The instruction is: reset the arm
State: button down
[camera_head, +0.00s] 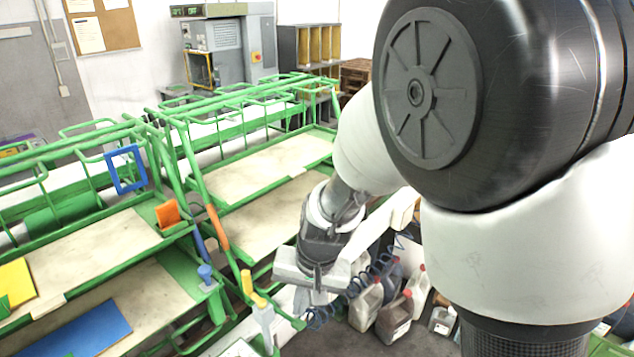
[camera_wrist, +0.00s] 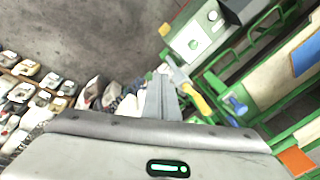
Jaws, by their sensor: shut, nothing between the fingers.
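My arm reaches from the right side of the head view, bent at the elbow, down to my gripper (camera_head: 302,300). The gripper hangs low beside the front end of the green racks, above the floor. In the wrist view my gripper (camera_wrist: 163,98) shows its two fingers together, with nothing between them. A yellow-handled tool (camera_head: 253,288) stands at the rack end, left of the gripper and apart from it in the head view. It also shows in the wrist view (camera_wrist: 196,97), just right of the fingers. The upper arm hides much of the right side of the head view.
Green racks with wooden shelves (camera_head: 265,165) fill the left and middle. Plastic jugs (camera_head: 393,318) stand on the floor right of the gripper. An orange block (camera_head: 167,213), a blue frame (camera_head: 125,169) and a blue-topped handle (camera_head: 206,274) are on the near rack.

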jog(key=s+d+r+t+h, duration=0.1)
jog(key=s+d+r+t, duration=0.1)
jog(key=s+d+r, duration=0.5)
jog(key=s+d+r+n+t+h, duration=0.1)
jog(key=s+d+r, duration=0.5)
jog(key=d+r, duration=0.4)
notch_tip(320, 180, up, 3)
jog(key=shift+s+d+f+t, duration=0.2)
jog(key=shift+s+t, duration=0.2)
